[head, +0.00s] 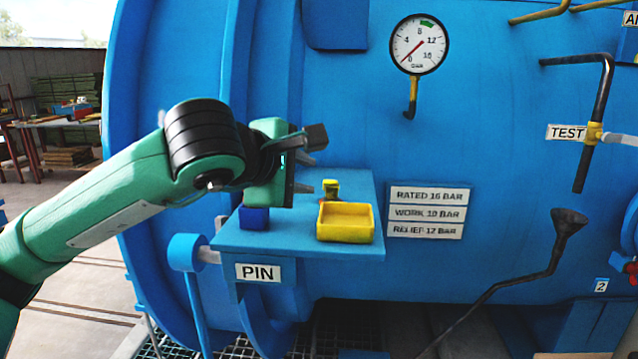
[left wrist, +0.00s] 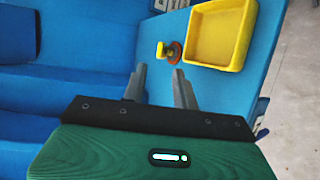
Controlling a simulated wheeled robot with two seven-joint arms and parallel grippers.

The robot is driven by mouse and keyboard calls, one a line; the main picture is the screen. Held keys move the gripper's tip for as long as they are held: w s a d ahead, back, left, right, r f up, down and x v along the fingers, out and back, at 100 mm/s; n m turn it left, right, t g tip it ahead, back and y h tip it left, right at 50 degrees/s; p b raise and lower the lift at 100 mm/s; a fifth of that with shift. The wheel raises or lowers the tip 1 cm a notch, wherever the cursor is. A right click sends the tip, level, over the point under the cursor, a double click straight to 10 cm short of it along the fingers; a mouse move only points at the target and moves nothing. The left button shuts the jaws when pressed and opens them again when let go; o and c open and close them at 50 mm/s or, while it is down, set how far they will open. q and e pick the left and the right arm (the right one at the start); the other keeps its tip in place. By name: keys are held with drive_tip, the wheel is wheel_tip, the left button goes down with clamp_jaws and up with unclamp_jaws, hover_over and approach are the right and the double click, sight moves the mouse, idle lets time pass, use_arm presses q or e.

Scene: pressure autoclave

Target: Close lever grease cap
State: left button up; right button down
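A small yellow lever grease cap (head: 331,189) stands on the blue shelf (head: 290,243) behind the yellow tray. In the left wrist view the cap (left wrist: 161,50) shows a yellow piece standing out beside a reddish-brown round base (left wrist: 174,52). My left gripper (head: 318,176) is over the shelf, to the left of the cap, with its fingers pointing right. In the left wrist view its two fingers (left wrist: 160,80) are apart with nothing between them, and the cap lies just beyond their tips. My right gripper is in neither view.
A yellow open tray (head: 345,237) sits on the shelf in front of the cap and looks empty. A dark blue block (head: 254,217) stands at the shelf's left. The blue vessel wall (head: 480,130) rises behind, with a gauge (head: 419,44). A dark funnel pipe (head: 540,270) is at right.

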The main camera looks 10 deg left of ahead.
use_arm(q)
drive_tip(key=v, duration=0.5)
drive_tip(key=shift+s+a+r, duration=0.1)
drive_tip(key=shift+s+r, duration=0.05)
drive_tip(key=shift+s, duration=0.05)
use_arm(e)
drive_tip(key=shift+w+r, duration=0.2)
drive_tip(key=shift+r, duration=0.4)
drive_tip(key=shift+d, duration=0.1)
